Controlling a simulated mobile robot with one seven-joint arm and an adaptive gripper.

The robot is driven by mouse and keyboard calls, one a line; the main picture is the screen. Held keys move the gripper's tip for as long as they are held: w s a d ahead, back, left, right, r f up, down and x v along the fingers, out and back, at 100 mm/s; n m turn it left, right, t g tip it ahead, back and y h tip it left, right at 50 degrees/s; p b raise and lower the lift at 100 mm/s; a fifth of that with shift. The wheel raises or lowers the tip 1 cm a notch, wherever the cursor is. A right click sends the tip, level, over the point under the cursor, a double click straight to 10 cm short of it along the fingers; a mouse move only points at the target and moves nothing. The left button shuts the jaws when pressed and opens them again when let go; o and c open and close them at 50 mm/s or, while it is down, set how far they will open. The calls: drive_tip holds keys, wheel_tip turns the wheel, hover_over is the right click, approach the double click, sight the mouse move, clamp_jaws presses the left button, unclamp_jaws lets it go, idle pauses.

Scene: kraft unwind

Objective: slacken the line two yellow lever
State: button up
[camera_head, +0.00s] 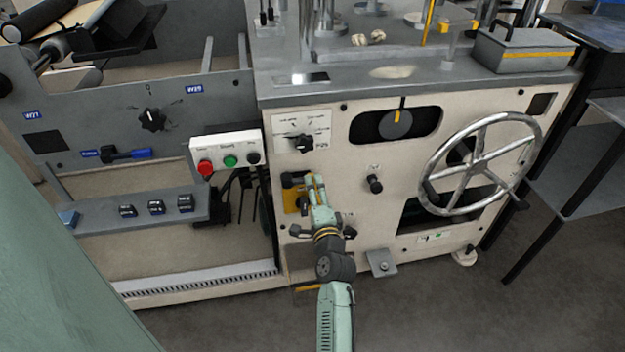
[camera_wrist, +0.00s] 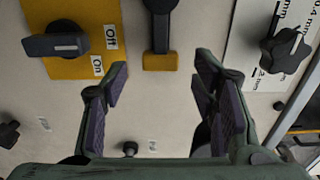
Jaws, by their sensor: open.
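The likely yellow lever (camera_wrist: 160,62) is a black bar with a yellow end on the cream panel, at the top middle of the wrist view. In the head view its black part (camera_head: 291,180) shows beside my gripper (camera_head: 314,185), which partly hides that spot. In the wrist view my gripper (camera_wrist: 158,82) is open and empty. Its two purple-padded fingers are spread to the left and right below the yellow end. I see no contact, and the depth gap is hard to tell. No line-two label is readable.
A yellow plate (camera_wrist: 75,67) with a black Off/On switch (camera_wrist: 56,45) is to the lever's left in the wrist view. A black knob (camera_wrist: 285,50) on a millimetre scale is to its right. In the head view, a handwheel (camera_head: 480,122) and a button box (camera_head: 228,152) stand further out.

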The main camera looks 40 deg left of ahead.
sight(297, 179)
drive_tip(key=x, duration=0.3)
drive_tip(key=shift+w+a, duration=0.2)
drive_tip(key=shift+c, duration=0.5)
clamp_jaws()
